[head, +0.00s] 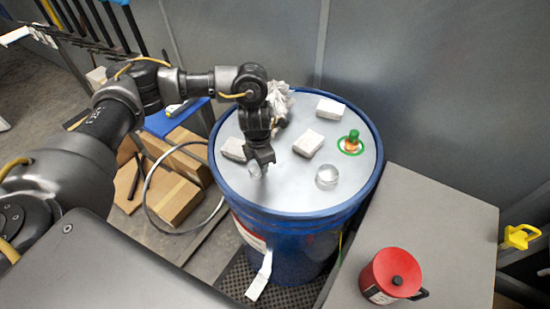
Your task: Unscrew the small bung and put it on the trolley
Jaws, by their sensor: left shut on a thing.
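The blue drum (290,240) stands upright with a pale grey top (285,190). My left gripper (259,160) reaches down over the left part of the drum top. It is shut on a small silvery piece, which looks like the small bung (255,170); the fingers hide part of it. I cannot tell whether it is still seated in the drum top. A larger round silver cap (327,177) sits to the right on the drum top. A grey flat-topped surface (440,215), likely the trolley, stands right of the drum. My right gripper is not in view.
White blocks (308,143), a crumpled rag (280,98) and a green-topped fitting (353,137) are on the drum top. A red can (391,275) stands at the front of the grey surface; its back is clear. Cardboard boxes (175,198) and a hose lie left.

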